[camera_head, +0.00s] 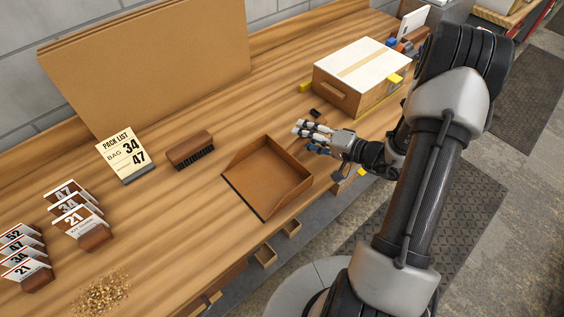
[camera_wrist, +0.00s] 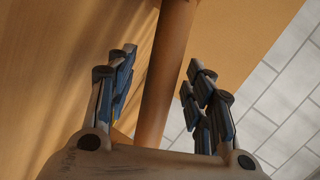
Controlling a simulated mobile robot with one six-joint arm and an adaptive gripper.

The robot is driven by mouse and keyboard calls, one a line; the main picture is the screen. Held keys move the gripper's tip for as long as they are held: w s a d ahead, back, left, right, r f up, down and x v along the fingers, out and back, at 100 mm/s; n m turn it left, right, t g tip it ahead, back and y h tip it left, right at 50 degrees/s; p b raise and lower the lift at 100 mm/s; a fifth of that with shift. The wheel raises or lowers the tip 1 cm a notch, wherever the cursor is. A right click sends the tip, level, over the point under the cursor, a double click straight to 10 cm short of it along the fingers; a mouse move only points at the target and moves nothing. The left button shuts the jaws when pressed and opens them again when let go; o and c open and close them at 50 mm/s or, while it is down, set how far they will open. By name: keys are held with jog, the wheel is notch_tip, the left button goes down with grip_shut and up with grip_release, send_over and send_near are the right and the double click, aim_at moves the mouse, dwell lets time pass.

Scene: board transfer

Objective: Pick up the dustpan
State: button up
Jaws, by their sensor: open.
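The dustpan (camera_head: 268,178) is a brown open tray with low raised sides. It lies on the wooden bench near the front edge in the head view.
A brown brush (camera_head: 190,150) lies left of the dustpan. A pack list card (camera_head: 125,155) stands near a large cardboard panel (camera_head: 150,65). A box (camera_head: 362,78) with a pale lid is behind my gripper. Numbered cards (camera_head: 75,215) and a crumb pile (camera_head: 100,292) are at left.

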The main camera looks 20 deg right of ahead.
jog(key=shift+c, duration=0.5)
grip_shut()
